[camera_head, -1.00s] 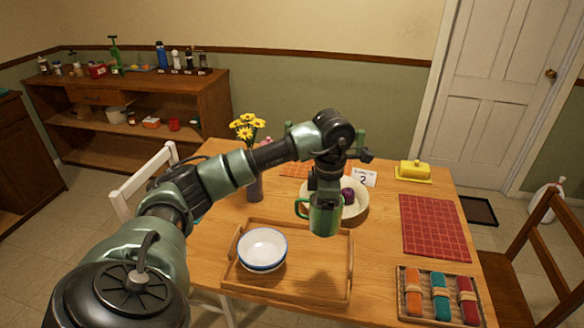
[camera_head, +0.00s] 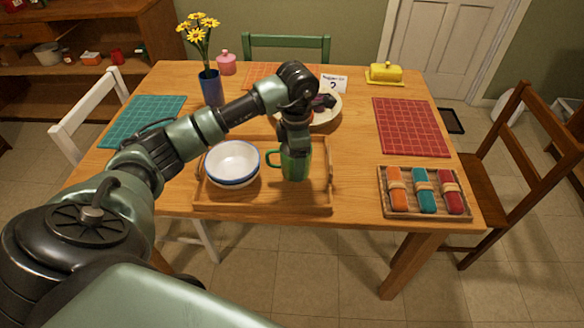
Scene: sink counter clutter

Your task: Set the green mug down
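The green mug (camera_head: 296,164) is upright at the right part of the wooden tray (camera_head: 262,204), its handle to the left. My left gripper (camera_head: 295,146) is right above the mug and overlaps its top. The fingers are largely hidden by the wrist, so their grip on the mug cannot be made out. Whether the mug's base touches the tray is also hard to tell. My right gripper does not show.
A white bowl with a blue rim (camera_head: 232,163) stands left of the mug on the tray. A plate (camera_head: 326,118) lies behind my wrist. A rack of rolled napkins (camera_head: 424,192) is at the right. A red placemat (camera_head: 410,126) is bare.

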